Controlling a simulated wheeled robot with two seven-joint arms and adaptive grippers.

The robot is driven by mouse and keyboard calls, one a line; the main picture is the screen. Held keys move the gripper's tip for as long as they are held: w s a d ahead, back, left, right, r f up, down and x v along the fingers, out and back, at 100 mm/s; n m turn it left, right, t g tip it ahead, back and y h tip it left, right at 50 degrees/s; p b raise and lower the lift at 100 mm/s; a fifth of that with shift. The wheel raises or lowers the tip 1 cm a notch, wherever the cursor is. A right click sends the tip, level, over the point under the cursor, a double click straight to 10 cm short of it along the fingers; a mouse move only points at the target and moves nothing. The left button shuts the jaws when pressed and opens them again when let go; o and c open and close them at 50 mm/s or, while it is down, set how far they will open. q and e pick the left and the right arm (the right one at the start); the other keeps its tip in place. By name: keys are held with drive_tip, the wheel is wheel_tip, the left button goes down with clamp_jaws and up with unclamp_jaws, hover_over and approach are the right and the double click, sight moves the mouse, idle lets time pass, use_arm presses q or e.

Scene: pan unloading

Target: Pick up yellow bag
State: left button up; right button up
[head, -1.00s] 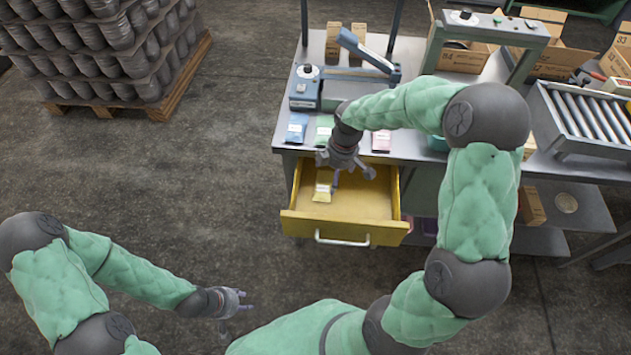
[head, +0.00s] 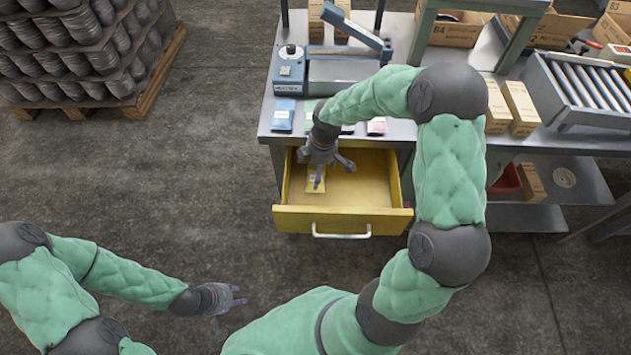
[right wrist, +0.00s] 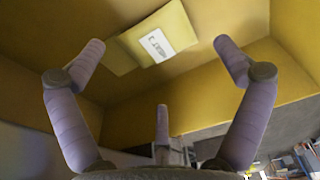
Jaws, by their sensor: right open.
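The yellow bag (head: 311,187) lies in the open yellow drawer (head: 343,222), toward its left side. In the right wrist view the bag (right wrist: 157,25) shows a white label and lies flat on the drawer floor, beyond the fingertips. My right gripper (head: 325,172) is over the drawer, above the bag and partly covering it in the head view. Its fingers (right wrist: 160,75) are spread and empty, with the bag between the two long ones in the picture. My left gripper (head: 234,305) is open and empty, over the floor at the lower left of the drawer.
On the workbench above the drawer lie a blue bag (head: 283,115) and a pink bag (head: 377,126); a green bag is mostly hidden by my right arm. A blue sealer (head: 290,72), small boxes (head: 521,107) and a roller conveyor (head: 582,92) stand there. Stacked goods (head: 85,50) stand left.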

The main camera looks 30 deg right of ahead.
wheel_tip(320, 180, down, 5)
drive_tip(key=b, duration=0.2)
drive_tip(key=shift+f+b, duration=0.1)
drive_tip(key=shift+b, duration=0.3)
drive_tip(key=c, duration=1.3)
